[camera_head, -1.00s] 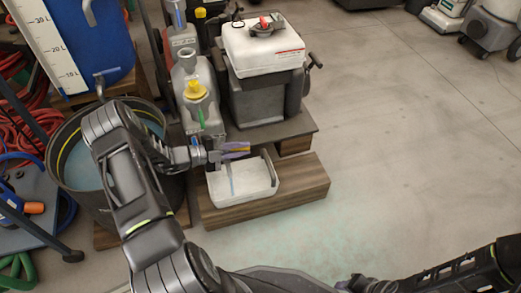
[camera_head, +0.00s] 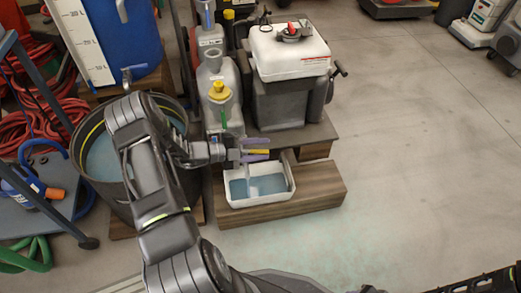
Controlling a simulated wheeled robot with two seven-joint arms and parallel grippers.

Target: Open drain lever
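My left gripper (camera_head: 255,150) is at the front of the grey machine, above a white tray (camera_head: 288,191). Its two purple-tipped fingers stand apart, one above and one below a yellow lever (camera_head: 259,152). A gap shows between the upper finger and the lever. Where the lever joins the machine is hidden behind the gripper. Pale water (camera_head: 252,187) runs down below the gripper into the tray, and bluish liquid lies in it. My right gripper cannot be made out; only part of the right arm shows at the lower right.
The tray sits on a low wooden step (camera_head: 318,193). A grey unit with a white tank (camera_head: 290,58) stands behind it. A dark tub (camera_head: 97,175) is at left.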

